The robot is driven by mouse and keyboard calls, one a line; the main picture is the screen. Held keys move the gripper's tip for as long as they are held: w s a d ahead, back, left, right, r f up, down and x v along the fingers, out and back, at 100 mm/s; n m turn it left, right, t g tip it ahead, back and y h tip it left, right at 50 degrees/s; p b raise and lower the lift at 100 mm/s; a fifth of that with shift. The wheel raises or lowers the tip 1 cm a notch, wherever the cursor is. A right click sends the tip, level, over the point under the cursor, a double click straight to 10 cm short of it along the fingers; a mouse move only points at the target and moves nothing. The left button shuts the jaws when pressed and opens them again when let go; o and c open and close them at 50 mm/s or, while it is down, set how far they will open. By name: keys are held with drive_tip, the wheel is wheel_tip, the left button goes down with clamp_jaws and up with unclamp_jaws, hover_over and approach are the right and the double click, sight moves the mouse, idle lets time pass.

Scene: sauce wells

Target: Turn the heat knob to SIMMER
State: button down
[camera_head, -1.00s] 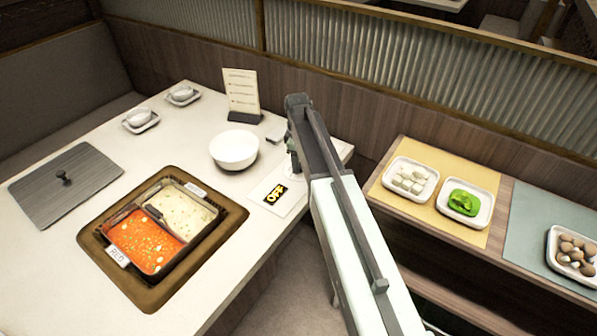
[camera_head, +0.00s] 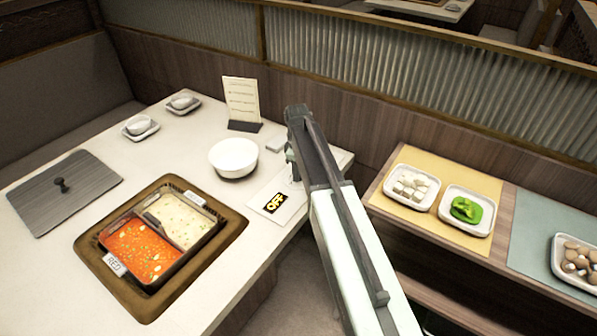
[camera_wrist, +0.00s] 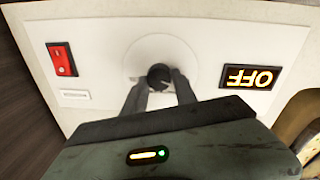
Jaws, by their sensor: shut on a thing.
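The heat knob (camera_wrist: 158,76) is a small black dial on a round pale plate, seen in the wrist view. My gripper (camera_wrist: 158,88) is shut on the knob, one dark finger on each side. A display (camera_wrist: 250,77) beside it reads OFF, upside down in the wrist view. The display also shows in the head view (camera_head: 276,203) on the white control panel. In the head view my arm hides the knob and my fingertips.
A red switch (camera_wrist: 62,58) is on the same panel. A split pot with red broth (camera_head: 144,250) and pale broth (camera_head: 180,219) sits in the table. A white bowl (camera_head: 233,157) and a menu stand (camera_head: 241,102) are near my arm. Food trays stand on the right shelf.

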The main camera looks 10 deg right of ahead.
drive_tip(key=m, duration=0.9)
drive_tip(key=shift+d+g, duration=0.1)
drive_tip(key=shift+g, duration=0.2)
drive_tip(key=m, duration=0.9)
drive_tip(key=shift+d+m, duration=0.1)
drive_tip(key=shift+m, duration=0.2)
drive_tip(key=c, duration=1)
unclamp_jaws()
drive_tip(key=shift+w, duration=0.1)
